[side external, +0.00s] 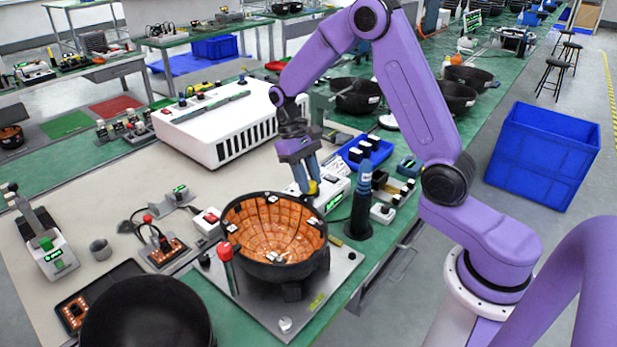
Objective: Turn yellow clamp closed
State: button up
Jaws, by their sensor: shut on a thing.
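The yellow clamp (313,187) shows as a small yellow piece at the right rear rim of a round black bowl-shaped fixture (292,271) with an orange panelled inside. My gripper (307,183) points down at it, with its blue-grey fingers shut on the yellow clamp. The fingers hide much of the clamp, so its turn angle cannot be told. A red-topped clamp (226,252) stands at the fixture's front left side.
A black post (359,210) stands close to the right of my gripper. A white vented box (215,125) is behind. A blue tray (365,150) and small devices lie at the right rear. A black bowl (147,315) is at the front left. The beige mat (85,210) has bare room at left.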

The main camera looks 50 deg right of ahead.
jog(key=shift+n, duration=0.3)
jog(key=o, duration=1.1)
jog(key=shift+c, duration=0.2)
jog(key=v, duration=1.7)
jog(key=shift+r, duration=0.25)
jog(key=shift+a, duration=0.15)
